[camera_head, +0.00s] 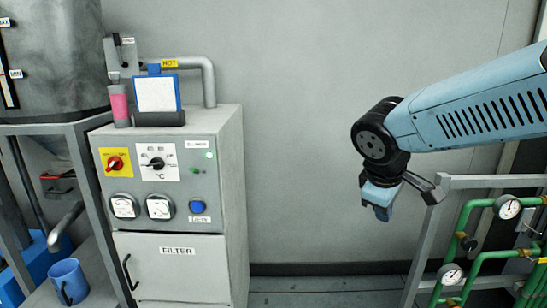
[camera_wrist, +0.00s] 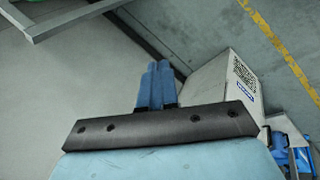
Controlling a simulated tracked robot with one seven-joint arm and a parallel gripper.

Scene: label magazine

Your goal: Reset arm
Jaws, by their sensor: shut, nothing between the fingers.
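My gripper (camera_head: 381,210) hangs at the end of my blue arm in the right half of the head view, pointing downward in free air. It is clear of the grey cabinet to its left and holds nothing. In the wrist view its blue fingers (camera_wrist: 157,84) stand close together beyond a dark bar. The fingers are shut with nothing between them.
A grey control cabinet (camera_head: 231,190) with dials stands left, a framed white panel (camera_head: 155,94) and pink cylinder (camera_head: 120,105) on top. A blue mug (camera_head: 67,280) sits lower left. Green pipes with gauges (camera_head: 508,207) and a grey frame stand right, near my gripper.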

